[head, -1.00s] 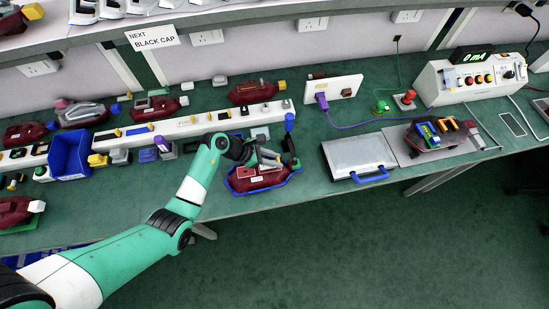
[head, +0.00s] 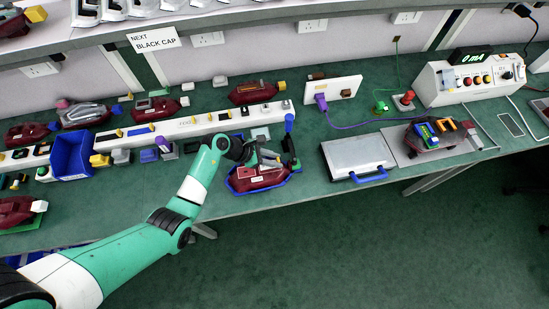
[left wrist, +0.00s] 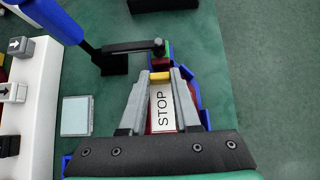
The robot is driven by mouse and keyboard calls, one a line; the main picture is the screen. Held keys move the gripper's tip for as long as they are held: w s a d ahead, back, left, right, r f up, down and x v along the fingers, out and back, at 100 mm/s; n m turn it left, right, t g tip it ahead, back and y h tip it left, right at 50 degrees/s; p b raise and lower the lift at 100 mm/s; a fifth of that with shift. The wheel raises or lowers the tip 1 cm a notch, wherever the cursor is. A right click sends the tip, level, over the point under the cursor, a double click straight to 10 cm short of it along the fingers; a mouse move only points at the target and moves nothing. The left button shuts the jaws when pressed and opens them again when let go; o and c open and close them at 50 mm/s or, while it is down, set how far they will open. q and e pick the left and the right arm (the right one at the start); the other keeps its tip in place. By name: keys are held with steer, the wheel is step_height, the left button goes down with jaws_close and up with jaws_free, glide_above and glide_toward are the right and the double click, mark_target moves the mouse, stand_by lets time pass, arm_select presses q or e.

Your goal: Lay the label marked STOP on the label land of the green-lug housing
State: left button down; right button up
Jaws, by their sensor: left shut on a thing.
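My left gripper (head: 268,158) is over the dark red housing (head: 262,181), which sits in a blue cradle (head: 240,190) near the bench front edge. In the left wrist view the gripper's two grey fingers (left wrist: 160,88) are closed on the white label marked STOP (left wrist: 162,110), lettering facing the camera. A small yellow piece (left wrist: 160,76) shows at the fingertips. A bit of green shows past the tips, beside the black clamp arm (left wrist: 130,47). The label land is hidden, and I cannot tell whether the label touches the housing. My right gripper is out of view.
A blue-handled clamp (head: 290,140) stands close behind the cradle. A long white rail (head: 190,127) with small parts runs behind. A silver case (head: 355,157) and another housing (head: 432,135) lie to the right. A blue bin (head: 72,156) stands left.

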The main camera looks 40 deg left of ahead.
arm_select(q)
steer(key=shift+f, duration=0.2)
steer(key=shift+f+b, duration=0.55)
steer(key=shift+f, duration=0.1)
steer(key=c, duration=0.6)
jaws_free()
steer(key=shift+o, duration=0.2)
steer(key=p+v, duration=0.4)
steer(key=v, duration=0.7)
steer(key=shift+s+r+p, duration=0.2)
steer(key=shift+r+p, duration=0.1)
steer(key=shift+p, duration=0.1)
